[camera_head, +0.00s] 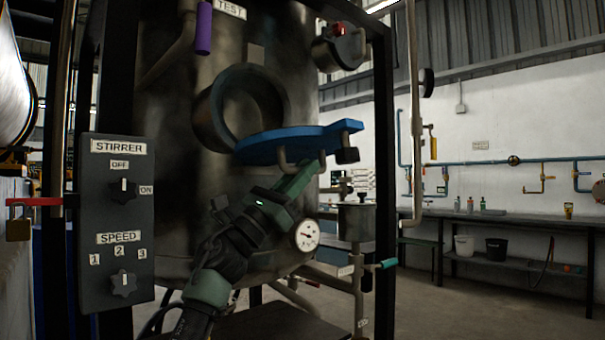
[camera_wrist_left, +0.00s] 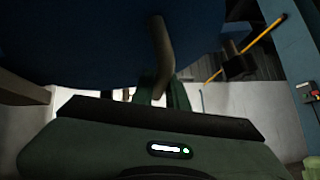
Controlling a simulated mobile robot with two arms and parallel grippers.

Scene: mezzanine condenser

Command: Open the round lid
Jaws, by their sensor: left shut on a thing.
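The round lid (camera_head: 285,147) is blue and stands swung out from the dark steel vessel, seen nearly edge-on. Its hinge arm (camera_head: 343,128) reaches to the right. The round port (camera_head: 225,110) behind it is uncovered in its upper part. A bent metal handle (camera_head: 283,162) hangs from the lid's near face. My green left gripper (camera_head: 312,170) is at the lid's underside, shut on the handle. In the left wrist view the blue lid (camera_wrist_left: 90,40) fills the top left, and the handle (camera_wrist_left: 161,60) runs down to the fingers (camera_wrist_left: 160,95). My right gripper is not in view.
A stirrer control box (camera_head: 117,220) stands at the left on a dark frame post. A dark post (camera_head: 385,170) rises right of the lid. A pressure gauge (camera_head: 305,235) and pipework sit below. A long bench (camera_head: 500,215) runs along the far wall, with open floor before it.

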